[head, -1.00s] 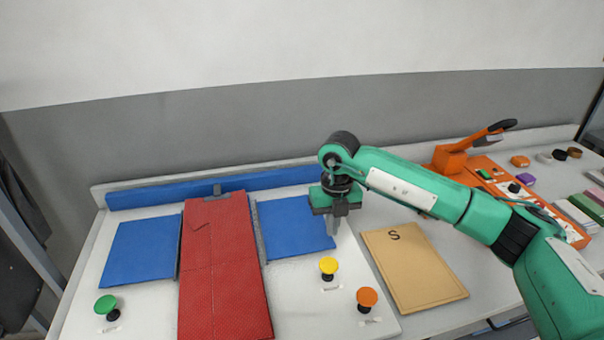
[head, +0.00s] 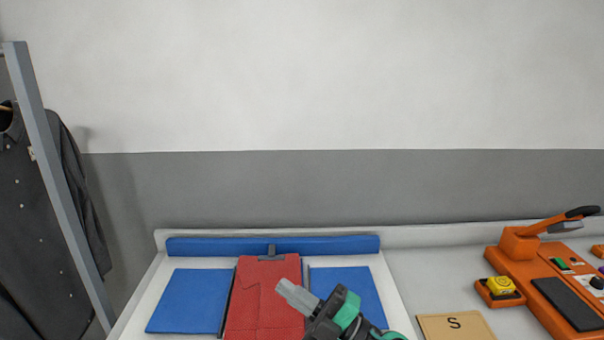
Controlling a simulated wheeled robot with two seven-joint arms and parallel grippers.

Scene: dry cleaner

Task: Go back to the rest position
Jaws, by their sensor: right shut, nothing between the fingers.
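My right gripper (head: 284,288) shows at the bottom of the head view, in front of the folding board and over the red folded shirt (head: 262,312). Its fingers are together, pointing up and to the left, with nothing between them. The shirt lies on the middle of the board, between two blue panels (head: 188,300) and (head: 358,288). A dark clip sits at the shirt's top edge. My left gripper is not in view.
A blue bar (head: 272,245) runs along the back of the board. At right are a tan board marked S (head: 456,327) and an orange press (head: 527,246) with a yellow piece (head: 501,286) beside it. A dark shirt (head: 48,225) hangs on a grey rack (head: 62,185) at left.

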